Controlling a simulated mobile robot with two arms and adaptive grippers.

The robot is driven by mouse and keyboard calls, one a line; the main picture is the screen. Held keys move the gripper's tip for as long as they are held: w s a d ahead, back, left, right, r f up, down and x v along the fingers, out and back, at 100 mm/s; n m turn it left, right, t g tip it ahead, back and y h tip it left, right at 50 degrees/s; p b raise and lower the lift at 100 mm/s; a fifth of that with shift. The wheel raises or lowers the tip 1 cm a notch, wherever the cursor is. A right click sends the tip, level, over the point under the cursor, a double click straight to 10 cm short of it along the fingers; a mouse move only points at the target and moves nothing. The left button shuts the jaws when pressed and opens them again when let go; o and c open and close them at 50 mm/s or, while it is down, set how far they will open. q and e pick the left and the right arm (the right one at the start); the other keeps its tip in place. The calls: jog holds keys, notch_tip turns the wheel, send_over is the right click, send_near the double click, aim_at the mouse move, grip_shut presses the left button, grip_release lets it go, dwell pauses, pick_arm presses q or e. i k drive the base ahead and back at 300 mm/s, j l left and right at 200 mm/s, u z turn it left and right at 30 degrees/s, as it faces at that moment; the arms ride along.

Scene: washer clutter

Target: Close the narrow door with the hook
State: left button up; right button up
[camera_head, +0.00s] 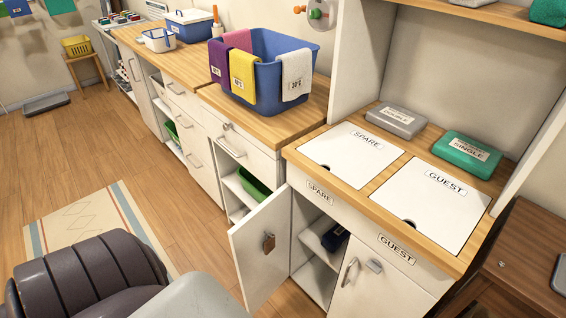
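The narrow white door (262,250) under the SPARE label (320,192) stands open, swung out to the left into the room. A small brown fitting (269,242) is on its visible face; I cannot tell whether this is the hook. The door (385,292) under the GUEST label (396,249) appears shut. Neither of my grippers shows in the head view.
White SPARE (352,152) and GUEST (430,203) panels lie on the wooden top, with grey (397,120) and green (467,154) boxes behind. A blue tub (262,68) with towels stands on the left counter. Floor (190,237) left of the door is open.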

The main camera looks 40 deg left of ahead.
aim_at(260, 275)
jog(key=j+z, duration=0.2)
jog(key=j, duration=0.35)
jog(key=k+j+z, duration=0.1)
jog(key=j+z, duration=0.15)
jog(key=j, duration=0.25)
jog(key=k+j+z, duration=0.2)
jog(key=j, duration=0.35)
jog(key=k+j, duration=0.1)
jog(key=j, duration=1)
jog(key=k+j, duration=0.15)
jog(key=j, duration=0.4)
